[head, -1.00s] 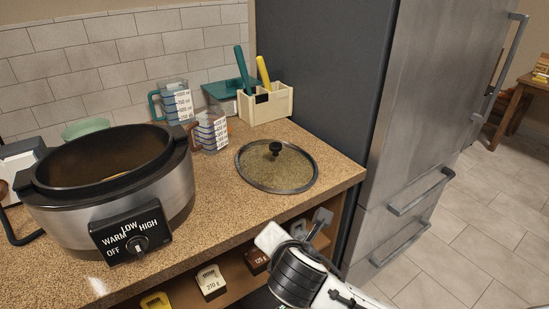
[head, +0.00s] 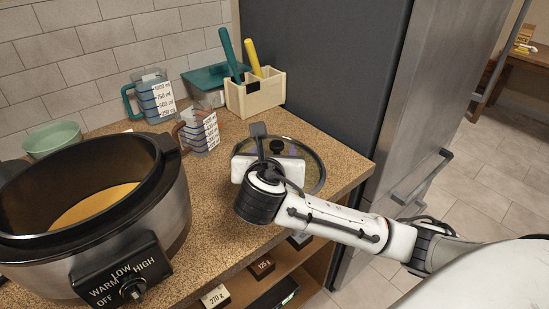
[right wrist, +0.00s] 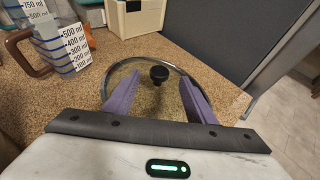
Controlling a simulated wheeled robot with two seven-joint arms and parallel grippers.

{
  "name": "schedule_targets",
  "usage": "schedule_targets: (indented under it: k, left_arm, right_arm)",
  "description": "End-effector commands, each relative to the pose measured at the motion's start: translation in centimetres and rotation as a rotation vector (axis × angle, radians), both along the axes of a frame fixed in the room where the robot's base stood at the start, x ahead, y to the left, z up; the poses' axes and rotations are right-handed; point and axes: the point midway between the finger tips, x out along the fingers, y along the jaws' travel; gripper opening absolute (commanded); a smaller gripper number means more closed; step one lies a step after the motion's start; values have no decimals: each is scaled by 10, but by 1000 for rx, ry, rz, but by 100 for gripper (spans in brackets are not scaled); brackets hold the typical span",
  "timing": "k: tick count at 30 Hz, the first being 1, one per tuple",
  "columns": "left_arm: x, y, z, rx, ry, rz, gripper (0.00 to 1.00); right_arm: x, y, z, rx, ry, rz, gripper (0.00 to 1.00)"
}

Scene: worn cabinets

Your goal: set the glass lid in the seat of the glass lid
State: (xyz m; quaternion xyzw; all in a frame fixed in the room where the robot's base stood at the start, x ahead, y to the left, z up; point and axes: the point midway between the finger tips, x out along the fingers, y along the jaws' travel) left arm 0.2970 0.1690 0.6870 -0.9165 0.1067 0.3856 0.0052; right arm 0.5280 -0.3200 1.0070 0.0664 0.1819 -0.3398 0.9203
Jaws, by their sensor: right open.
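The glass lid (head: 318,168) lies flat on the counter near its right end, with a dark rim and a black knob (head: 277,147). In the right wrist view the lid (right wrist: 178,88) and its knob (right wrist: 159,73) show between and beyond the fingers. My right gripper (right wrist: 158,98) is open and empty, with its purple fingers on either side of the knob's line. In the head view my right gripper (head: 259,135) covers part of the lid. The slow cooker (head: 165,215) stands open at the left, its rim uncovered and orange-yellow contents inside. My left gripper is not in view.
Two measuring cups (head: 153,98) (head: 199,132) and a utensil box (head: 256,95) stand behind the lid. A green bowl (head: 52,139) is behind the cooker. The fridge (head: 320,75) borders the counter at right. Counter (head: 210,210) between cooker and lid is clear.

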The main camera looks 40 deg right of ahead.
Motion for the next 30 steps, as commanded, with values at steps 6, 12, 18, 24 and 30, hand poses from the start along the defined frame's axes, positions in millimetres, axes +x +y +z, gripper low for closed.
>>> schedule_targets:
  k: [6, 12, 18, 24, 30]
  left_arm:
    - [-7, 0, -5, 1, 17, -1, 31]
    - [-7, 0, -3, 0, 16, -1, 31]
    - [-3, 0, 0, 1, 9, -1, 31]
    - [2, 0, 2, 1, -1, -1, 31]
    - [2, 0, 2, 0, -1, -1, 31]
  right_arm:
    - [12, -11, -7, 0, 0, -1, 50]
    - [34, -30, -18, 2, 1, -3, 50]
    - [44, -39, -24, 2, 0, -1, 50]
    - [45, -39, -24, 3, -1, 0, 50]
    - [44, -38, -24, 3, -1, -1, 17]
